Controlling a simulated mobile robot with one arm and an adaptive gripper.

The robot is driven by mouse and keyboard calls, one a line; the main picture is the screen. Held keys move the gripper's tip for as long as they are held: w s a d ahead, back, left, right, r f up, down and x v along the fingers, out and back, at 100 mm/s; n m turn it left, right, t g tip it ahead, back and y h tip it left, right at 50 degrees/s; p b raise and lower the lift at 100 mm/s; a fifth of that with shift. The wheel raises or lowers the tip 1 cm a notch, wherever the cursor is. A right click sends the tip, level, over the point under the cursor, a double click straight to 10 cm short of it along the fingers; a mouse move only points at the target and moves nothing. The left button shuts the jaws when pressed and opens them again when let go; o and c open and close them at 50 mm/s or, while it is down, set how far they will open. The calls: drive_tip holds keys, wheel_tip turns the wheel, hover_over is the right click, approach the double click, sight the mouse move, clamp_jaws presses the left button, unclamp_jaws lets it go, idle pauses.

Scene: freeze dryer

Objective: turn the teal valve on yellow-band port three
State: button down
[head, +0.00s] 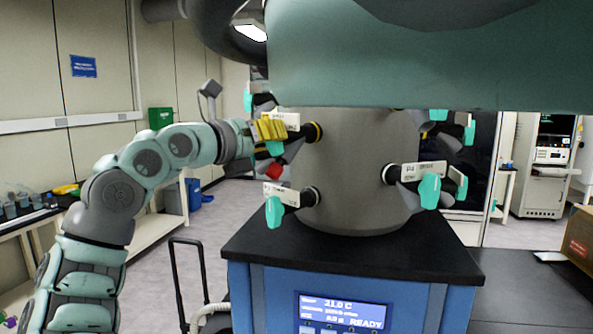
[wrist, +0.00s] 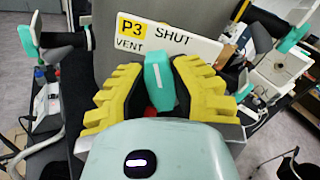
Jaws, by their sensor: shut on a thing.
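The teal valve (wrist: 160,80) of port three is between the yellow fingers of my gripper (wrist: 158,92) in the wrist view. The fingers are shut on it. Behind it, a white plate (wrist: 178,42) reads P3 on yellow, with VENT and SHUT. In the head view my gripper (head: 268,130) reaches in from the left to the upper left port on the grey drum (head: 355,170). That port has a yellow band (head: 317,131) at its neck, and the teal valve (head: 275,148) shows just below the fingers.
Another port with a teal valve (head: 274,211) sits below my gripper. Port P4's teal valve (head: 429,190) is at the right of the drum, with more teal valves around it. A teal body overhangs the drum. A black top (head: 262,240) over a blue cabinet carries the drum.

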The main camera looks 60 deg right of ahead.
drive_tip(key=m+b, duration=0.1)
drive_tip(key=m, duration=0.3)
drive_tip(key=shift+f+m, duration=0.1)
drive_tip(key=shift+m, duration=0.3)
idle(0.4)
drive_tip(key=c, duration=0.9)
unclamp_jaws()
drive_tip(key=shift+s, duration=0.1)
drive_tip(key=shift+o, duration=0.2)
drive_tip(key=shift+a, duration=0.1)
drive_tip(key=w+a, duration=0.1)
drive_tip(key=a, duration=1)
drive_tip(key=shift+w+a, duration=0.3)
drive_tip(key=shift+a, duration=0.05)
